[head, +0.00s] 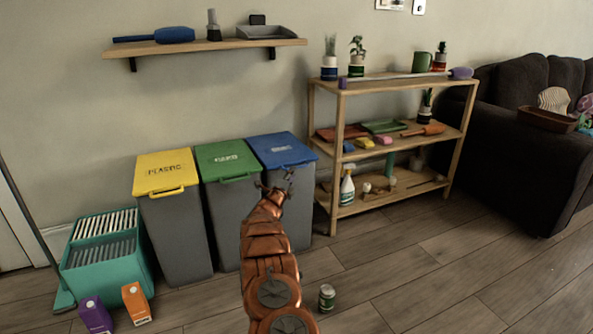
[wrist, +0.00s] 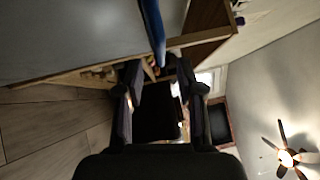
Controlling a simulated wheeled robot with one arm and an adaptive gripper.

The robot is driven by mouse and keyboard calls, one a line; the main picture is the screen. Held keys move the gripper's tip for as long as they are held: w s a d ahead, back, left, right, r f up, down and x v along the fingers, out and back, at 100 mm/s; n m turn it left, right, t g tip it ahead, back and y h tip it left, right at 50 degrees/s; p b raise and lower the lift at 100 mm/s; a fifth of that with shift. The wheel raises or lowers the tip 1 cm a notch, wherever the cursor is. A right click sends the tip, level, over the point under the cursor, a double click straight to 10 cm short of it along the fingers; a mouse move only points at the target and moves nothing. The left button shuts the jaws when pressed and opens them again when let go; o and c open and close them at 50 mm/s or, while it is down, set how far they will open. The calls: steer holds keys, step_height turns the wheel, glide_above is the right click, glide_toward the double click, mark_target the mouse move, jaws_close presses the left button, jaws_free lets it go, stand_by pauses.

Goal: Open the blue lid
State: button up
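The blue lid (head: 283,150) lies flat and shut on the right-hand grey bin (head: 298,210). Its front handle is not clearly visible behind my gripper. My gripper (head: 275,183) is at the front edge of this lid, at the upper front of the bin. In the wrist view my gripper (wrist: 157,70) has its two dark fingers spread apart, with nothing held between them. The edge of the blue lid (wrist: 152,30) shows as a narrow strip just beyond the fingertips, beside the grey bin wall. I cannot tell whether a finger touches it.
A green-lidded bin (head: 225,160) and a yellow-lidded bin (head: 166,172) stand close on the left. A wooden shelf unit (head: 333,150) stands right of the blue-lidded bin. A can (head: 327,297) stands on the floor. The floor to the right is clear.

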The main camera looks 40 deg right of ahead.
steer(key=shift+b+x, duration=1.45)
steer(key=shift+x, duration=1.3)
steer(key=shift+c, duration=0.2)
jaws_close()
